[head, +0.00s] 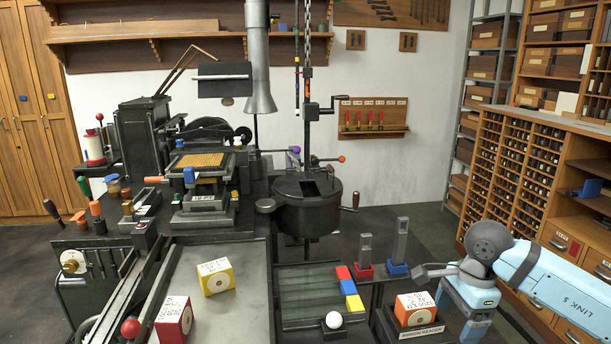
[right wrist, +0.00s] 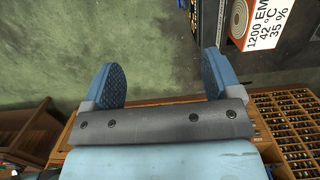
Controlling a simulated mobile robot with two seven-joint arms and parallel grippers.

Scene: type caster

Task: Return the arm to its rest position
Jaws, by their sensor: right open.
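My right arm comes in from the right in the head view, with a pale blue link marked LINK 5 and a grey elbow-like joint. My right gripper (right wrist: 162,84) is open in the right wrist view, its two blue padded fingers wide apart with nothing between them but floor. In the head view the gripper (head: 459,317) is low, just right of the orange-and-white box (head: 416,308) on the ribbon reader (head: 421,332). That box also shows in the right wrist view (right wrist: 262,22), beyond the right finger and apart from it. My left gripper is not in view.
A wooden type cabinet (head: 515,165) stands close behind and right of my arm. Left of the gripper are a red-based post (head: 365,255), a blue-based post (head: 399,247), a white ball (head: 333,320) and the casting machine's dark pot (head: 307,208).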

